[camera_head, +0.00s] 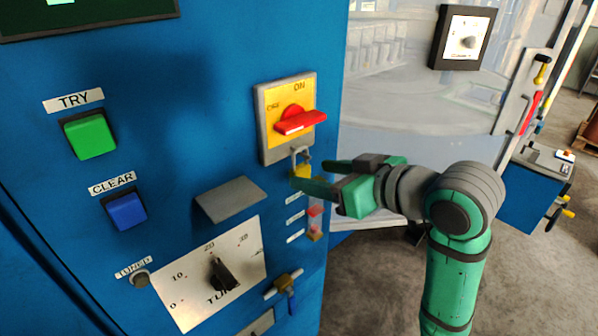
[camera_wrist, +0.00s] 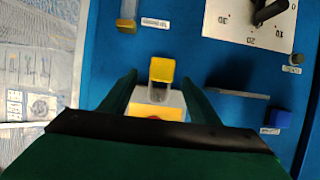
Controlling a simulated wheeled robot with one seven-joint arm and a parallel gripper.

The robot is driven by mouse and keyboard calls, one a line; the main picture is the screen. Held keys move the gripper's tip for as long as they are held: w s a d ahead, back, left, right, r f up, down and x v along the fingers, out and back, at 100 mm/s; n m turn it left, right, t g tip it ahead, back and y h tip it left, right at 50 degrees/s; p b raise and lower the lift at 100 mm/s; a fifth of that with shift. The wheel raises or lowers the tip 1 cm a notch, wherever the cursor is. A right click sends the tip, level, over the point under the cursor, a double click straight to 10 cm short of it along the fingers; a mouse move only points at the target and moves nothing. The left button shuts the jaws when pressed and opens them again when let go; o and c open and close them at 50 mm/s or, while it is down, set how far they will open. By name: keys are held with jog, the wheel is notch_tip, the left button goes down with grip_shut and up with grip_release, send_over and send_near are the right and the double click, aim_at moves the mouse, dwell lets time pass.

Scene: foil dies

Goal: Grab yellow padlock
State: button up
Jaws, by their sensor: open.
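The yellow padlock (camera_head: 302,170) hangs by its grey shackle from the lower edge of the red and yellow ON switch (camera_head: 292,118) on the blue cabinet. In the wrist view the padlock (camera_wrist: 162,70) shows as a yellow block with its shackle towards the switch plate, which is partly hidden by my gripper. My green gripper (camera_head: 318,176) is at the padlock, with its fingers open. In the wrist view one finger is on each side of the shackle, and a gap shows between each finger and the padlock.
The blue cabinet's face (camera_head: 200,130) carries a green TRY button (camera_head: 91,136), a blue CLEAR button (camera_head: 126,210), a grey protruding plate (camera_head: 230,199) and a dial (camera_head: 222,274). A brass-coloured valve (camera_head: 284,284) is below. Open floor lies at the lower right.

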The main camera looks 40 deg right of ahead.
aim_at(304, 173)
jog(key=shift+x, duration=2.8)
jog(key=shift+a, duration=0.15)
jog(key=c, duration=1.2)
